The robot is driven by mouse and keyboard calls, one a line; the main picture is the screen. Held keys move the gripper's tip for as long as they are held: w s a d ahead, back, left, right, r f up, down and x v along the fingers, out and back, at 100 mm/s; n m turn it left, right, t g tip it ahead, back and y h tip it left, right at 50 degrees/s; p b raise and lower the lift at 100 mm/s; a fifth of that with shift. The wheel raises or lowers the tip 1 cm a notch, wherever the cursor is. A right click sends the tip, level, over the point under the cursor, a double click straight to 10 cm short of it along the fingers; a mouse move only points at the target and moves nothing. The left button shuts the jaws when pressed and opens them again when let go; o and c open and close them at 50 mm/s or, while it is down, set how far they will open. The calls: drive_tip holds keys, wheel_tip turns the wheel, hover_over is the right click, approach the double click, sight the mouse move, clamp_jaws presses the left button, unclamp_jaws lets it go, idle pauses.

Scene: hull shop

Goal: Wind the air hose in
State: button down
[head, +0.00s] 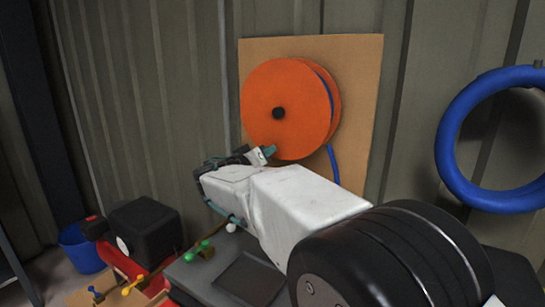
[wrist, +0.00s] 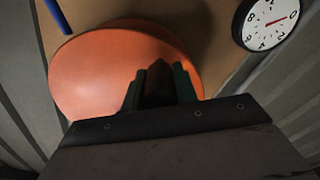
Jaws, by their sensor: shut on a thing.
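An orange hose reel (head: 280,85) with a dark hub is mounted on a tan board (head: 362,70) on the wall. The blue air hose (head: 333,163) hangs down from the reel's right side, and blue also shows between its flanges. In the wrist view the orange reel face (wrist: 95,70) is close ahead, and a piece of blue hose (wrist: 57,15) shows at top left. My gripper (head: 268,153) is at the lower edge of the reel face. Its green fingers (wrist: 160,85) are shut on a dark brown crank handle (wrist: 158,88) standing out from the reel. The hose's lower end is hidden.
A thick blue ring or coil (head: 455,165) hangs on the wall at right. A black box-shaped machine (head: 143,232), a blue bucket (head: 80,250) and a grey surface with green and yellow fittings (head: 198,250) are at lower left. A clock (wrist: 268,22) shows in the wrist view.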

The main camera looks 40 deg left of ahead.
drive_tip(key=shift+s+a+r+m, duration=0.1)
drive_tip(key=shift+a+r+m, duration=0.1)
drive_tip(key=shift+a+m, duration=0.3)
drive_tip(key=shift+s+a+r+m, duration=0.1)
drive_tip(key=shift+a+r+m, duration=0.05)
drive_tip(key=shift+a+m, duration=0.35)
drive_tip(key=c, duration=1.1)
unclamp_jaws()
drive_tip(key=shift+d, duration=0.1)
drive_tip(key=v, duration=0.7)
drive_tip(key=shift+s, duration=0.4)
